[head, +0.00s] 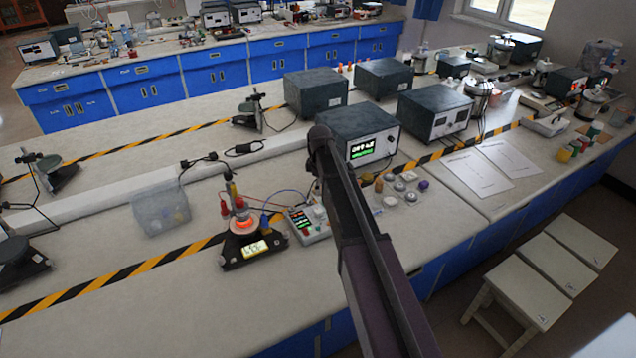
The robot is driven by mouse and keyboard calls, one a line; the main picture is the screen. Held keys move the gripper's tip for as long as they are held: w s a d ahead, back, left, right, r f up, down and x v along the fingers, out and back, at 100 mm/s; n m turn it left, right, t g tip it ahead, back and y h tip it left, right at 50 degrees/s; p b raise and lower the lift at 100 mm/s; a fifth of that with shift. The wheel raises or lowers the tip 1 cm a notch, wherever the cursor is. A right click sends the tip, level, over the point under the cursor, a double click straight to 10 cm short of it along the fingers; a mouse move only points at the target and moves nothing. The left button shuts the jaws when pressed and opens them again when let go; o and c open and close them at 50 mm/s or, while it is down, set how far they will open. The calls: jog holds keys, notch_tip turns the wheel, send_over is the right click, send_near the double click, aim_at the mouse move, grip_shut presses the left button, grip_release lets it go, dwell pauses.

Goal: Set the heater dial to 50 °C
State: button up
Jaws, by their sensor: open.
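A small heater (243,225) with a glowing orange top stands on a black base on the near bench, left of my arm. Its lit yellowish display (256,249) faces the front; the digits are too blurred to read. Red and yellow parts stand upright above the glowing top. A small grey control box (308,224) with red and green displays sits just right of the heater, close to my arm. I cannot make out a dial on either. My arm reaches up from the lower right to a rounded joint beyond the box; my gripper does not show.
A dark instrument box (358,132) with a lit display stands behind my arm. Small weights and jars (400,187) lie right of the arm. A clear plastic bin (161,209) is left of the heater. Wires run around the heater. White stools (545,270) stand at right.

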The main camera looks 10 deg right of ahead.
jog(key=s+f+m+b, duration=0.3)
jog(key=s+m, duration=0.4)
jog(key=s, duration=0.6)
jog(key=s+f+m+b, duration=0.3)
jog(key=s+m, duration=0.3)
jog(key=s, duration=0.8)
jog(key=shift+s+f+m, duration=0.25)
jog(key=shift+f+m, duration=0.05)
jog(key=shift+m, duration=0.1)
jog(key=shift+s, duration=0.1)
